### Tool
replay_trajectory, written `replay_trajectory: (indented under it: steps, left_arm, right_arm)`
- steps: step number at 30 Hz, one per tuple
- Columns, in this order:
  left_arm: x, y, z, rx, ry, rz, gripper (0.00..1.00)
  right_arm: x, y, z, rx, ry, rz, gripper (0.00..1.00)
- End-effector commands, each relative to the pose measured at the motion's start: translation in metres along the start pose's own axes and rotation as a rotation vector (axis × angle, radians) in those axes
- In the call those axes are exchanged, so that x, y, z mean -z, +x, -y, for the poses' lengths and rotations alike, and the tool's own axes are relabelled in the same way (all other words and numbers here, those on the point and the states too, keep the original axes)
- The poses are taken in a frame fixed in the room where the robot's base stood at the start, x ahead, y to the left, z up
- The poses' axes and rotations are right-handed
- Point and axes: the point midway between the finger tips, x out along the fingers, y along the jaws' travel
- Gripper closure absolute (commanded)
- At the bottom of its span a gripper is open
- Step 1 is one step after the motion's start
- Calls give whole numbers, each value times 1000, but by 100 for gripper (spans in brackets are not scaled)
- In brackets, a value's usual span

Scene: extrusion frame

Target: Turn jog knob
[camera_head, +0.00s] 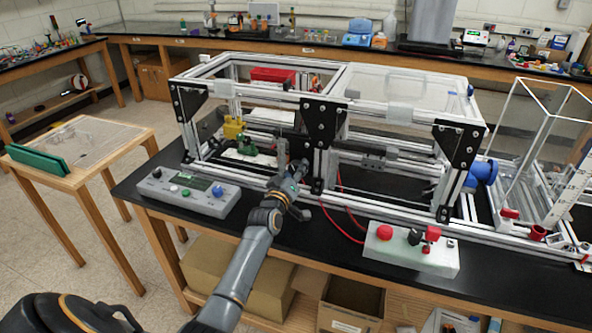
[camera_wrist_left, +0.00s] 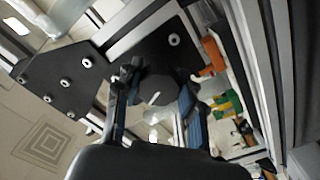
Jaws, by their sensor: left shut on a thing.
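My left arm reaches in from the bottom of the head view, and its gripper (camera_head: 297,172) is at the front of the aluminium extrusion frame (camera_head: 345,113), beside a front post. In the left wrist view, the gripper's two fingers (camera_wrist_left: 155,112) are on either side of a round black knob (camera_wrist_left: 158,84) with a short white mark on its face. The gripper is shut on this knob. The mark runs at a slant. In the head view the knob is hidden at the gripper. My right gripper is not in view.
A grey control box (camera_head: 188,191) with a display and a blue dial stands left of my arm. A white box (camera_head: 410,248) with red and black controls stands to the right. A clear case (camera_head: 540,140) is at the far right. Red cables run near the gripper.

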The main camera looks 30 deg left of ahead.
Motion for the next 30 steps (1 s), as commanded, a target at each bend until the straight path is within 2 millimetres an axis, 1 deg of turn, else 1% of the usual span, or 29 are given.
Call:
replay_trajectory:
  steps: [3,4,5,6,12,14,17,19,23,30]
  left_arm:
    - [0,0,0,0,2,1,92]
    - [0,0,0,0,3,1,59]
    - [0,0,0,0,3,1,53]
    - [0,0,0,0,3,1,51]
    - [0,0,0,0,5,0,51]
    - [0,0,0,0,5,0,51]
    - [-1,-4,0,0,5,1,51]
    - [-1,-10,0,-1,5,1,51]
    - [-2,-30,1,1,4,2,51]
    - [-2,-80,1,1,5,2,51]
  right_arm:
    - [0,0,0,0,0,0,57]
    - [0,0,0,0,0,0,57]
    - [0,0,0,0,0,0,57]
    - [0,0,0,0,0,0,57]
    - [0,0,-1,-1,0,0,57]
    - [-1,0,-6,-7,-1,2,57]
    - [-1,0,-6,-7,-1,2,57]
    - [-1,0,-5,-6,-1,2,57]
    - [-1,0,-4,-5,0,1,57]
    - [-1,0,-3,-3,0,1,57]
